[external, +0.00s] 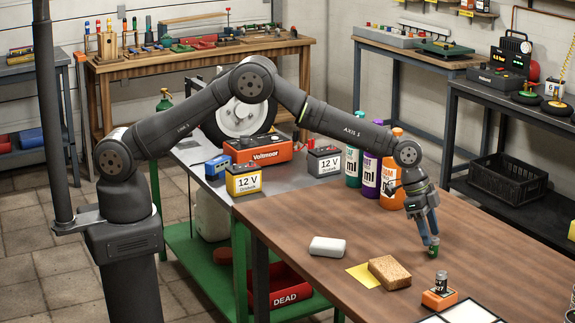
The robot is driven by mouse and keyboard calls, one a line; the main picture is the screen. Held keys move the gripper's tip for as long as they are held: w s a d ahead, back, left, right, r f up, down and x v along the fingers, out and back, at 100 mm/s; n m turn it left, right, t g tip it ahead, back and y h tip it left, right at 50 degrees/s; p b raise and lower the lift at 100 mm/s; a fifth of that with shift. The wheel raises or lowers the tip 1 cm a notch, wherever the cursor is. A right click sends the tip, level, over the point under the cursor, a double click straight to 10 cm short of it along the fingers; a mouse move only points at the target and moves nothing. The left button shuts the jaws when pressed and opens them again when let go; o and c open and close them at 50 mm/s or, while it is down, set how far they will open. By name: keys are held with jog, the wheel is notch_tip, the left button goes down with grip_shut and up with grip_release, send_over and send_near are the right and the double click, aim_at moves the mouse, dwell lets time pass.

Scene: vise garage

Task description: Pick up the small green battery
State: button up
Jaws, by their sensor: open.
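The small green battery (433,251) stands on the brown wooden table (510,250), right of the table's middle. My gripper (431,242) points down directly over it, with the fingertips at the battery's upper part. The jaws are open. From this view I cannot tell whether the fingers touch the battery or only stand around it. The fingers partly hide its top.
An orange holder (439,299) with a dark cylinder stands in front. Tall bottles (392,170) stand behind. Table space to the right is clear.

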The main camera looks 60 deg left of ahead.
aim_at(433, 239)
jog(key=shift+x, duration=1.9)
jog(key=shift+d+r, duration=0.1)
jog(key=shift+c, duration=0.2)
grip_shut()
